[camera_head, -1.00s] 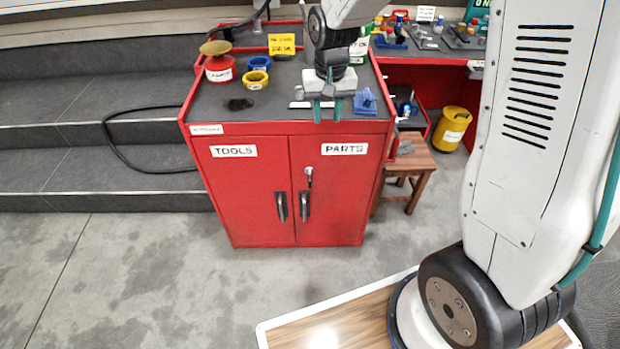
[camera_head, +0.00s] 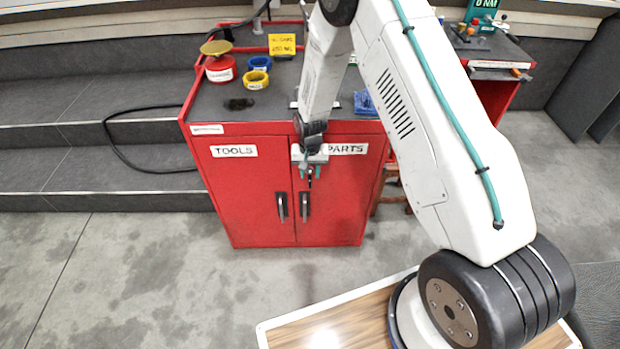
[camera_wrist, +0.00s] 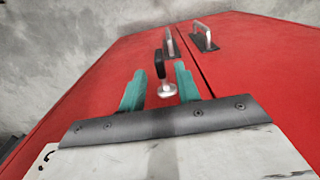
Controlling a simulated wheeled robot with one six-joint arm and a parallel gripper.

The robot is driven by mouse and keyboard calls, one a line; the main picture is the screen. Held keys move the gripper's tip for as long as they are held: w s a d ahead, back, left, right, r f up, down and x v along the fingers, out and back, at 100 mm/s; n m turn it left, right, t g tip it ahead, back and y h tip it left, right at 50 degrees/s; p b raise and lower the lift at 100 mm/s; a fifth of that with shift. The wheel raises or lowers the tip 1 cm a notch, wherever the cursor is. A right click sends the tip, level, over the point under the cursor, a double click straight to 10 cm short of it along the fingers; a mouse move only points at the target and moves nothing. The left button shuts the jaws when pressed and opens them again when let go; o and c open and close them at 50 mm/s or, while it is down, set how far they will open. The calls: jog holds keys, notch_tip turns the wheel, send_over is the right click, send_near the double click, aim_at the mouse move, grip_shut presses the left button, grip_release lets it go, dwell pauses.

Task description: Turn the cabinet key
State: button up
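The red cabinet (camera_head: 245,195) stands ahead with both doors shut, marked TOOLS (camera_head: 234,151) and PARTS (camera_head: 348,149). In the wrist view, the key with its dark head (camera_wrist: 160,64) sits in a round silver lock (camera_wrist: 167,90) on a red door. My gripper (camera_head: 310,174) is in front of the PARTS door's upper part and largely covers the key in the head view. In the wrist view, the teal fingers of my gripper (camera_wrist: 160,72) are apart, one on each side of the key. Whether they touch it cannot be told.
Two door handles (camera_head: 281,206) (camera_head: 304,206) sit below the key. The cabinet top holds a red tin (camera_head: 220,69), a yellow tape roll (camera_head: 255,80) and a blue block (camera_head: 364,103). A stool (camera_head: 388,188) stands at the right. The floor in front is clear.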

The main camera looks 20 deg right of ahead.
aim_at(310, 177)
jog(key=shift+f, duration=1.65)
grip_shut()
jog(key=shift+d+y, duration=0.15)
jog(key=shift+y, duration=0.35)
jog(key=shift+s+d+f+t+y, duration=0.1)
jog(key=shift+d+f+t+y, duration=0.2)
jog(key=shift+t+y, duration=1.5)
jog(key=shift+s+d+f+t+y, duration=0.15)
jog(key=shift+d+f+y, duration=0.15)
jog(key=shift+y, duration=3.25)
jog(key=shift+s+d+f+t+y, duration=0.15)
jog(key=shift+f+t+y, duration=0.5)
jog(key=shift+y, duration=2)
jog(key=shift+r, duration=0.25)
grip_release()
jog(key=shift+w, duration=0.1)
